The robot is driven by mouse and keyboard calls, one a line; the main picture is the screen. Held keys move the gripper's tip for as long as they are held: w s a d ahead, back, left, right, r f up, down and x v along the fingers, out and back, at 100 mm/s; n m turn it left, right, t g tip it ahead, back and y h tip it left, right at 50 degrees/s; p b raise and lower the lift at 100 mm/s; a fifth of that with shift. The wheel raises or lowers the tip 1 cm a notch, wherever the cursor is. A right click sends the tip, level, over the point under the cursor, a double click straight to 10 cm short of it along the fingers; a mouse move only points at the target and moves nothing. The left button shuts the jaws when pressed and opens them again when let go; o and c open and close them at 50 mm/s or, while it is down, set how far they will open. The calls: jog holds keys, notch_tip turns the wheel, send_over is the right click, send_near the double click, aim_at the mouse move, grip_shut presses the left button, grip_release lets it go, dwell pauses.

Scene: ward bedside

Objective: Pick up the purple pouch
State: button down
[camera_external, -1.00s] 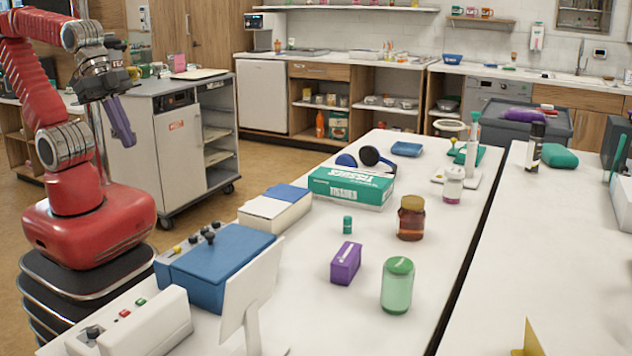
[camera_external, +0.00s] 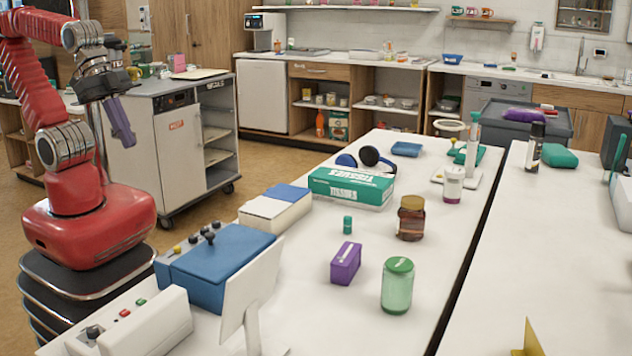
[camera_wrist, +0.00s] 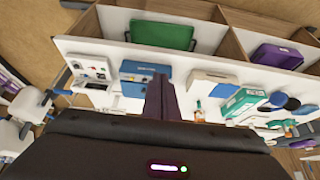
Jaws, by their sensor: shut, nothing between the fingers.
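The purple pouch (camera_external: 523,115) looks soft and rounded. It lies on top of the dark grey bin (camera_external: 505,128) at the far right in the external view. I cannot make it out in the wrist view. My gripper (camera_external: 123,122) hangs at the upper left, in front of the grey cart and far from the pouch. Its fingers point down and are closed together with nothing between them. The closed fingers also show in the wrist view (camera_wrist: 161,98).
A purple box (camera_external: 345,263), a green-lidded jar (camera_external: 397,286), a brown jar (camera_external: 411,218) and a tissue box (camera_external: 350,187) stand on the white table. A dark bottle (camera_external: 535,145) and a teal pouch (camera_external: 559,156) are near the bin. A grey cart (camera_external: 170,140) stands behind my arm.

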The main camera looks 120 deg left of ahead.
jog(key=c, duration=2.5)
grip_release()
jog(key=o, duration=2.5)
jog(key=shift+w, duration=0.1)
